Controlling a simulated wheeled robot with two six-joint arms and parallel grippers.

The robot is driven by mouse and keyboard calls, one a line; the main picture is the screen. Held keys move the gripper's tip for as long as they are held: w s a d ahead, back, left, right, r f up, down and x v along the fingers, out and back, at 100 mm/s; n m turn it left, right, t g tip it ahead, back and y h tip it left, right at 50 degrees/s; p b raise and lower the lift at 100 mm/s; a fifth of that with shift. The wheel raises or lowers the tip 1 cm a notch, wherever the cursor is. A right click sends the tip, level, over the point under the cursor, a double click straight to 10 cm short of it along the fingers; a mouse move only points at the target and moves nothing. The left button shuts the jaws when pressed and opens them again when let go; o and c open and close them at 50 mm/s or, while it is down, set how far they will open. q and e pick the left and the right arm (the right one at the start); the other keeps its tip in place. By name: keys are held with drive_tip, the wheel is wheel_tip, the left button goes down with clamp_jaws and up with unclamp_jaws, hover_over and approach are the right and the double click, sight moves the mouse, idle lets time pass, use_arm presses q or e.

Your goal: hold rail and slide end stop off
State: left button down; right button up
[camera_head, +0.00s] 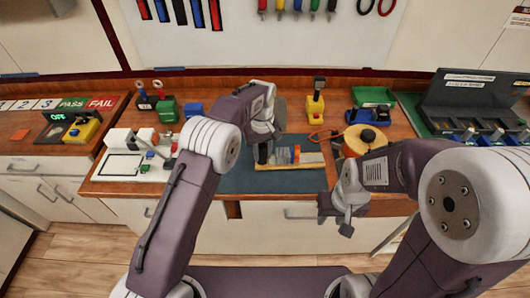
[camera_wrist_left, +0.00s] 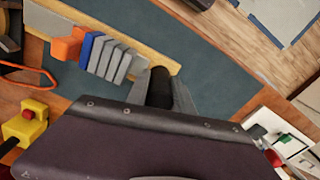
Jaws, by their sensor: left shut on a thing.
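I cannot tell which piece is the end stop.
The mat (camera_head: 235,178) has bare room left of the rail. A yellow-orange round thing (camera_head: 365,138) stands right of it. A white board (camera_head: 130,165) lies left. A black sorting box (camera_head: 470,110) is far right, and a yellow-black device (camera_head: 315,105) stands behind.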

use_arm(q)
drive_tip(key=shift+w+a+f, duration=0.4)
drive_tip(key=shift+a+f, duration=0.4)
drive_tip(key=shift+w+a+f, duration=0.35)
drive_tip(key=shift+a+f, duration=0.5)
drive_tip(key=shift+w+a+f, duration=0.4)
drive_tip(key=shift+a+f, duration=0.4)
drive_tip(key=shift+f, duration=0.2)
idle(0.4)
idle(0.5)
